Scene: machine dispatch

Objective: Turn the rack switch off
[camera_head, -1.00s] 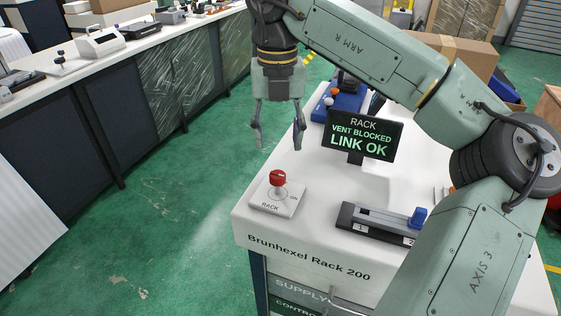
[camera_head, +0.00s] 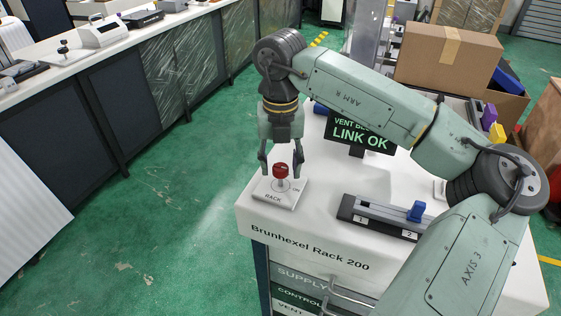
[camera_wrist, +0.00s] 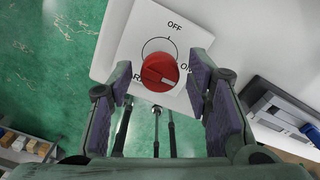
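The rack switch is a red round knob (camera_head: 281,171) on a white square plate (camera_head: 274,196) marked RACK and ON, at the near left corner of the bench top. In the wrist view the red knob (camera_wrist: 160,72) carries a pale line, with OFF printed above it and ON, partly covered, to its right. I cannot tell surely which label the line points at. My gripper (camera_head: 281,165) points down just above the plate. It is open, with one finger on each side of the knob; the wrist view shows gaps between the knob and the pads.
A dark display (camera_head: 361,133) behind the switch reads LINK OK; my arm covers its upper part. A slider with a blue handle (camera_head: 416,211) and marks 1 and 2 sits to the right. Drawers (camera_head: 300,277) with a handle are below. Green floor lies to the left.

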